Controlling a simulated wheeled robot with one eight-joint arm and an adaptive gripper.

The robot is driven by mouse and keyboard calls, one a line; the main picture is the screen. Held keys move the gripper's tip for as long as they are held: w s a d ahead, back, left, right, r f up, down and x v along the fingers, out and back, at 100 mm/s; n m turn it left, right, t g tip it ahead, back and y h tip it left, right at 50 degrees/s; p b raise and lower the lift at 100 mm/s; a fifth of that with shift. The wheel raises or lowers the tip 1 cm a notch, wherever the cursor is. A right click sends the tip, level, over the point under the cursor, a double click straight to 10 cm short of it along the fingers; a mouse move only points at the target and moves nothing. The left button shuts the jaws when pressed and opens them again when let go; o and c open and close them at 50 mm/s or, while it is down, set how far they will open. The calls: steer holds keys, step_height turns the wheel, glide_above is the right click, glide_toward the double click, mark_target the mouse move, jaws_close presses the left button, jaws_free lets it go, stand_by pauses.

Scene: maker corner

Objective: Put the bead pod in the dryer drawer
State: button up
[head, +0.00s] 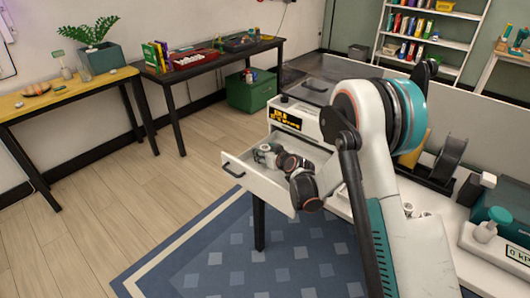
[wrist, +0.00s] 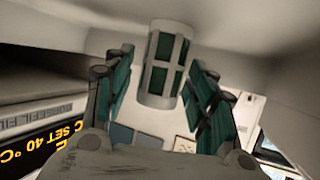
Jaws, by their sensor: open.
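The bead pod (wrist: 163,65) is a pale cylinder with dark green windows, seen in the wrist view beyond and between the fingertips. A gap shows on each side of it. My gripper (wrist: 165,75) is open, with green-padded fingers either side of the pod. In the head view my gripper (head: 265,155) is at the open dryer drawer (head: 241,171), within its walls. The pod is hard to separate from the gripper there. The pale drawer wall (wrist: 291,75) also shows in the wrist view. The dryer (head: 296,117) has a lit yellow display.
The drawer juts out over a blue rug (head: 200,255). My arm covers part of the bench to the right, where a dark spool (head: 449,158) and a scale (head: 515,253) stand. A dark table (head: 215,60) and a yellow table (head: 70,92) are at the back left.

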steer(key=shift+r, duration=0.1)
steer(key=shift+s+d+r, duration=0.15)
steer(key=shift+s+r, duration=0.05)
steer(key=shift+s, duration=0.05)
steer(key=s+d+r+m+g+h+p, duration=0.1)
steer(key=s+d+r+p, duration=0.1)
steer(key=s+d+r, duration=0.65)
steer(key=s+d+r+m+g+h+p, duration=0.15)
steer(key=s+d+r, duration=0.25)
steer(key=s+r, duration=0.9)
steer(key=s+d+m+g+h, duration=0.1)
steer(key=s+d, duration=0.4)
steer(key=s, duration=0.7)
steer(key=s+d+r+m+g+h, duration=0.1)
steer(key=s+d, duration=0.4)
steer(key=s, duration=0.7)
steer(key=shift+s+d+r+m+h, duration=0.25)
steer(key=shift+m+h, duration=0.5)
steer(key=shift+h, duration=0.3)
